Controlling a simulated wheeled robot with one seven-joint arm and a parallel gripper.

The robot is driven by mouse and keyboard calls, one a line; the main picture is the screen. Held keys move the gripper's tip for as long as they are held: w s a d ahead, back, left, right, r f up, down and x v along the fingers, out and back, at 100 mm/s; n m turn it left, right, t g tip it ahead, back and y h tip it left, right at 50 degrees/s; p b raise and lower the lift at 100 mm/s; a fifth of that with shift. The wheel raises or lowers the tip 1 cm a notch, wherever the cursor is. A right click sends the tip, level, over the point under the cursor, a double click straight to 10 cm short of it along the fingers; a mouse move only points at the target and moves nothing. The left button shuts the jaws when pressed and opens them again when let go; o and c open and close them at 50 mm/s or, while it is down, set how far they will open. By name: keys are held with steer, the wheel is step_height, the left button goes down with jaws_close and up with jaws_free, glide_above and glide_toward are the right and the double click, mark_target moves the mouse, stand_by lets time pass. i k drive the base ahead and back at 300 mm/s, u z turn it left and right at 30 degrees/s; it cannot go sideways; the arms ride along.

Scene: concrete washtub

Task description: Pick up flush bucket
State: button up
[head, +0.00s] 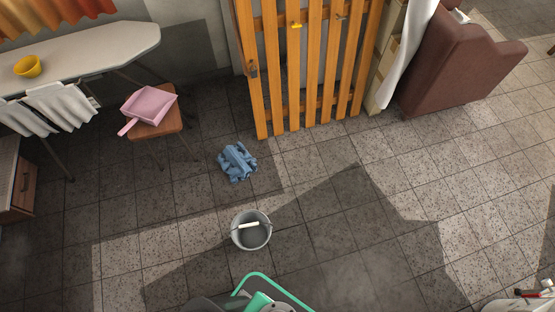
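The flush bucket (254,240) is a small grey bucket standing upright on the tiled floor, in the lower middle of the head view. Its wire handle with a white grip lies across the open top. The bucket looks empty. I cannot make out my gripper in this view. Only green and grey parts show at the bottom edge, below the bucket and apart from it.
A crumpled blue cloth (237,162) lies behind the bucket. A wooden slatted gate (313,70), a stool (157,128) with a pink dustpan (149,104), an ironing board (90,58) and a brown armchair (455,65) stand farther back. Floor around the bucket is clear.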

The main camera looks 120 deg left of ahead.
mark_target(254, 238)
steer(key=u, duration=0.05)
steer(key=k, duration=2.2)
steer(key=u, duration=3.3)
